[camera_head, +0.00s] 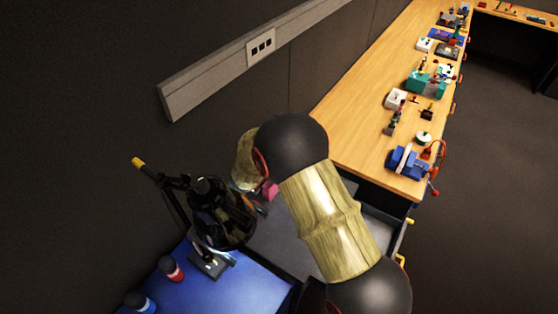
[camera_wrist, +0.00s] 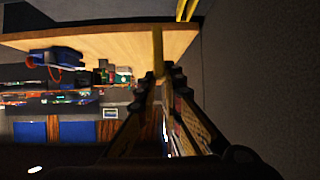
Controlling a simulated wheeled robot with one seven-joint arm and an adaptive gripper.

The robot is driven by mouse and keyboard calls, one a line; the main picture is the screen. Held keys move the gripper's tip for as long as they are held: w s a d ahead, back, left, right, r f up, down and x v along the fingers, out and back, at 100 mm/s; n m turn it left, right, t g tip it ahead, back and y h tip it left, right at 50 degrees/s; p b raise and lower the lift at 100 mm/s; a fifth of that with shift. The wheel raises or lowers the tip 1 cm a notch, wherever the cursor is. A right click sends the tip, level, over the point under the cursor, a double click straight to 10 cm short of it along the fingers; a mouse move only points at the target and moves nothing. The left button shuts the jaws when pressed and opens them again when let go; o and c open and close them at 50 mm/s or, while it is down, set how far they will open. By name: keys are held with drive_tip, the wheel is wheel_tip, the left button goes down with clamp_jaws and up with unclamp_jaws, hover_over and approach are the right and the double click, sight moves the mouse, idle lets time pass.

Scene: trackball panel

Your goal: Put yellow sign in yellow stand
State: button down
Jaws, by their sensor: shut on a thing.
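My gripper (camera_head: 150,171) is raised at the left in the head view, in front of the dark wall and above the blue surface. It is shut on a thin yellow piece, which looks like the yellow sign (camera_head: 138,162); its tip shows past the fingers. In the wrist view the yellow sign (camera_wrist: 157,48) appears as a narrow strip held edge-on between the fingertips (camera_wrist: 160,77). I cannot make out the yellow stand in either view; my arm hides part of the bench.
A blue surface (camera_head: 230,292) below holds a small grey fixture (camera_head: 210,263), a red-banded knob (camera_head: 171,268) and a blue-banded knob (camera_head: 139,301). A long wooden bench (camera_head: 352,110) with several devices runs back at the right. A wall rail (camera_head: 215,74) is behind.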

drive_tip(key=shift+m+h, duration=0.3)
drive_tip(key=shift+m, duration=0.1)
drive_tip(key=w+f+b, duration=0.1)
drive_tip(key=w+f, duration=0.2)
drive_tip(key=w, duration=0.1)
drive_tip(key=w+f+b, duration=0.1)
drive_tip(key=w+f, duration=0.2)
drive_tip(key=w, duration=0.1)
drive_tip(key=w+f+b, duration=0.1)
drive_tip(key=w+f, duration=0.3)
drive_tip(key=w, duration=0.1)
drive_tip(key=shift+f+b, duration=0.5)
drive_tip(key=shift+f, duration=0.95)
drive_tip(key=shift+f, duration=0.2)
drive_tip(key=c, duration=2)
unclamp_jaws()
drive_tip(key=shift+o, duration=0.4)
